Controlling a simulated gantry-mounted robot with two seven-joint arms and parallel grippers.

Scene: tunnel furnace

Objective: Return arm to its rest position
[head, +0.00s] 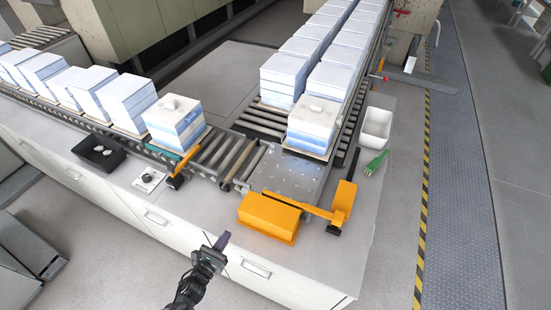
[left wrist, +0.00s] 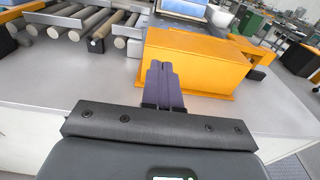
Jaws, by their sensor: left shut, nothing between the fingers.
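My left gripper (head: 222,241) is at the front edge of the counter in the head view, left of the orange box (head: 269,217). In the left wrist view my left gripper (left wrist: 159,68) shows its purple fingers close together, with nothing between them. They point toward the orange box (left wrist: 195,62), which lies beyond them. I cannot tell from the wrist view how wide the gap to the box is. My right gripper shows in neither view.
Roller conveyors (head: 222,153) carry stacked white and blue blocks (head: 311,120). An orange arm (head: 340,203) crosses by the metal plate. A black tray (head: 100,153), a control box (head: 149,180), a white bin (head: 376,127) and green items (head: 376,163) sit on the counter (head: 200,220).

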